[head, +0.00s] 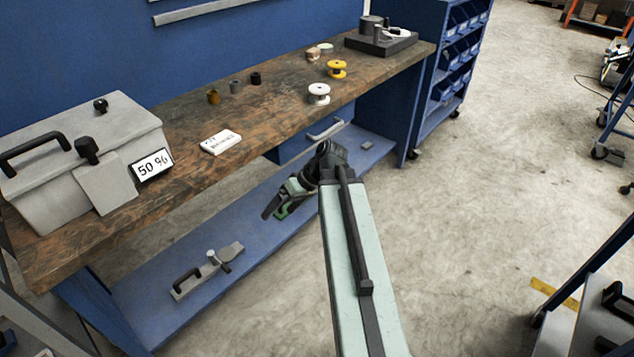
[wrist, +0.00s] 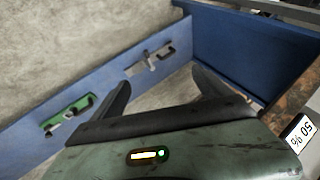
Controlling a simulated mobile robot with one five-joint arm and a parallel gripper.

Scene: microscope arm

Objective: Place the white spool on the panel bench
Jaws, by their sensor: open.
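The white spool (head: 319,94) stands upright on the wooden top of a blue-framed bench (head: 270,117), in front of a yellow spool (head: 337,69). This is the only wooden-topped bench in view; no label marks it as the panel bench. My gripper (head: 273,206) is in front of the bench, below its top, over the lower blue shelf, left of and well away from the white spool. In the wrist view my gripper (wrist: 160,88) has its two dark fingers spread apart with nothing between them. The white spool does not show there.
A white label block (head: 221,142) and small cylinders stand mid-bench. A grey clamp (head: 207,270) and green tool (wrist: 68,115) lie on the lower shelf.

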